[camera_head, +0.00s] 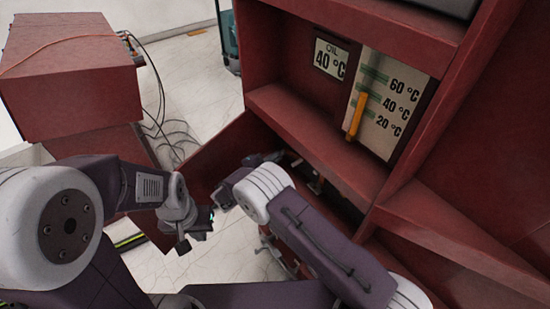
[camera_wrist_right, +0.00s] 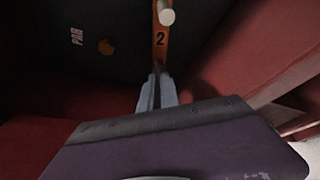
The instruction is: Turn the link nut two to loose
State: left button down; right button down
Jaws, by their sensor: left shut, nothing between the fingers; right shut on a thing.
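In the right wrist view an orange link strip (camera_wrist_right: 161,44) marked "2" runs down a dark panel. A pale round peg (camera_wrist_right: 166,16) stands at its upper end. My right gripper (camera_wrist_right: 157,78) is shut at the lower end of this strip, on what appears to be link nut two; the fingers hide the nut. In the head view my right arm reaches into the low opening of the red cabinet, and its fingertips are hidden. My left gripper (camera_head: 192,236) is shut and empty, left of the right arm and outside the cabinet.
The red cabinet (camera_head: 300,118) carries an oil display (camera_head: 330,58) reading 40 °C and a temperature scale (camera_head: 388,105). A red box (camera_head: 70,75) with cables stands at left. Pale floor (camera_head: 205,70) lies between.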

jog(key=shift+w+d+r, duration=0.1)
jog(key=shift+r, duration=0.05)
dwell(0.4)
jog(key=c, duration=1.6)
grip_release()
jog(key=shift+d, duration=0.1)
